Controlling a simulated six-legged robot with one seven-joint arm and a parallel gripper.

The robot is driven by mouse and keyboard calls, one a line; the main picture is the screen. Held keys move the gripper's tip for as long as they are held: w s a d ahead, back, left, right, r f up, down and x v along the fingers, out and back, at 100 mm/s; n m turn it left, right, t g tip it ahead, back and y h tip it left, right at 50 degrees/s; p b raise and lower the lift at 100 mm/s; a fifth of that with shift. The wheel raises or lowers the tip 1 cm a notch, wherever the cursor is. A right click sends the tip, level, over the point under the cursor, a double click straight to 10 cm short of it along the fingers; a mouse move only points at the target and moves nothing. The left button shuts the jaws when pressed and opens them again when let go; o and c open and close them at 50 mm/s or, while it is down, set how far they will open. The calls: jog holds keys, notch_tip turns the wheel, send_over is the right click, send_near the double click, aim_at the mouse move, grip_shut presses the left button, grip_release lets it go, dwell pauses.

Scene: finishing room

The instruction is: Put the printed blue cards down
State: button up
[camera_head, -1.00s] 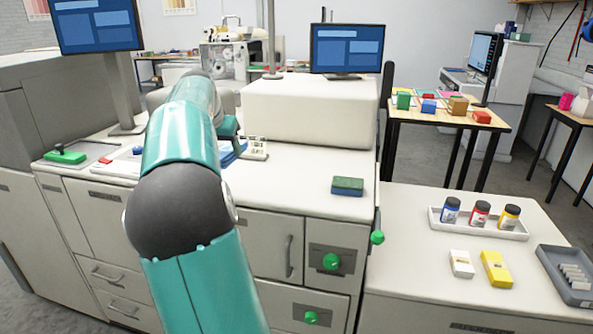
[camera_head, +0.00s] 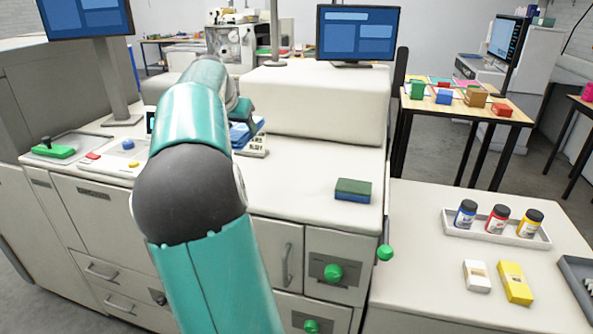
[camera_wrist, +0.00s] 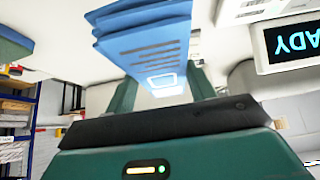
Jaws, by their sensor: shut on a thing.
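My gripper (camera_wrist: 162,92) is shut on a stack of printed blue cards (camera_wrist: 148,40), which stick out beyond the fingers in the wrist view. In the head view the blue cards (camera_head: 243,133) show just right of my arm, near a white piece with dark print (camera_head: 256,148) on the pale machine top (camera_head: 310,170). My gripper (camera_head: 242,112) is partly hidden by my arm there. I cannot tell whether the cards touch the surface.
A green-and-blue block (camera_head: 353,190) lies on the machine top to the right. A raised white housing (camera_head: 320,105) stands behind. A lower counter at the right holds a tray of bottles (camera_head: 497,228) and white and yellow boxes (camera_head: 515,283).

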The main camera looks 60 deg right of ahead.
jog(key=s+d+f, duration=0.1)
jog(key=s+f, duration=0.1)
jog(key=s, duration=0.2)
jog(key=s+d+f, duration=0.1)
jog(key=s+f, duration=0.2)
jog(key=s, duration=0.1)
jog(key=s+d+f, duration=0.1)
jog(key=s+f, duration=0.2)
jog(key=s, duration=0.1)
jog(key=shift+s+f, duration=0.15)
jog(key=shift+s+d+f, duration=0.2)
jog(key=shift+s+f, duration=0.05)
jog(key=f, duration=0.3)
jog(key=shift+s+d+f, duration=0.1)
jog(key=shift+s+f, duration=0.05)
jog(key=shift+s, duration=0.1)
jog(key=shift+f, duration=0.2)
jog(key=shift+f, duration=0.1)
jog(key=shift+w+f, duration=0.1)
jog(key=o, duration=1.1)
